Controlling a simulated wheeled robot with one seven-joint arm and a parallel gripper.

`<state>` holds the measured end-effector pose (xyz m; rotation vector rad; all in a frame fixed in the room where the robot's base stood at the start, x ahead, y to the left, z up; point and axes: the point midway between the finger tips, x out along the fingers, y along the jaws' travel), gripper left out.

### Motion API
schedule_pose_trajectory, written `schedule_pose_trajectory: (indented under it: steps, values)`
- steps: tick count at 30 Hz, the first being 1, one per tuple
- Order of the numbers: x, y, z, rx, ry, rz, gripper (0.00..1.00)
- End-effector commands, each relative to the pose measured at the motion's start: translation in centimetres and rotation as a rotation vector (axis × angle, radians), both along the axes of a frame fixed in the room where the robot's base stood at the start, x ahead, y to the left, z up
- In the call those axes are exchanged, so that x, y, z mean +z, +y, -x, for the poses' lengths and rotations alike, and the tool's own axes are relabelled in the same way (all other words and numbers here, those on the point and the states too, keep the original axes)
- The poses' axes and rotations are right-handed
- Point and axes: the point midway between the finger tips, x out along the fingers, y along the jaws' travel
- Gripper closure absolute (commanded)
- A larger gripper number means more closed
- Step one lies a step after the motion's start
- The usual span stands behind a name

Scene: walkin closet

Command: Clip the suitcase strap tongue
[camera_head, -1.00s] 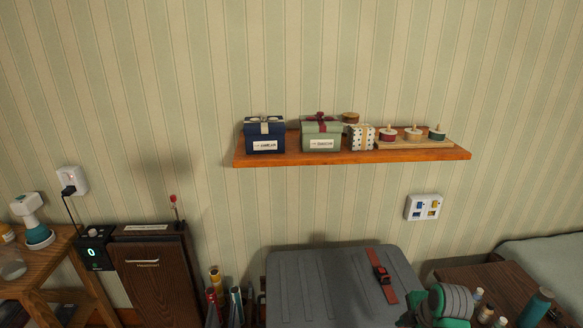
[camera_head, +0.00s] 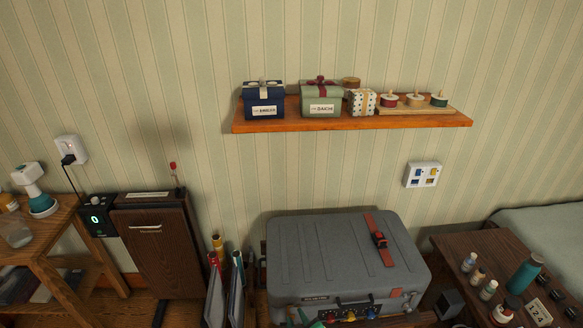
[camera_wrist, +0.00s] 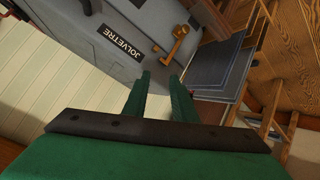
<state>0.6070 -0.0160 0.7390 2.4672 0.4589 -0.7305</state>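The grey suitcase (camera_head: 330,262) lies flat, its lid closed, in the lower middle of the head view. A red strap (camera_head: 371,224) runs over the right part of its lid, with a black buckle (camera_head: 379,239) on it.
Rolled tubes and upright panels (camera_head: 215,298) stand close left of the suitcase. A dark wooden table (camera_head: 470,250) with bottles and a teal flask (camera_head: 524,273) is at right. A shelf (camera_head: 350,121) with gift boxes hangs above.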

Motion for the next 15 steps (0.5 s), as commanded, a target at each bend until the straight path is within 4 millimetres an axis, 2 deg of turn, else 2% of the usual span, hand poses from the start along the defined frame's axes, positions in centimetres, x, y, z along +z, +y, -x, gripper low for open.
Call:
schedule_pose_trajectory:
  steps: [1, 6, 15]
  values:
    - [-0.6, 1.2, 1.5, -0.031, -0.004, -0.035, 0.75]
    - [-1.4, 3.3, 6.0, -0.155, -0.039, -0.132, 0.75]
    - [-1.2, 4.9, 15.4, -0.336, -0.101, -0.267, 0.75]
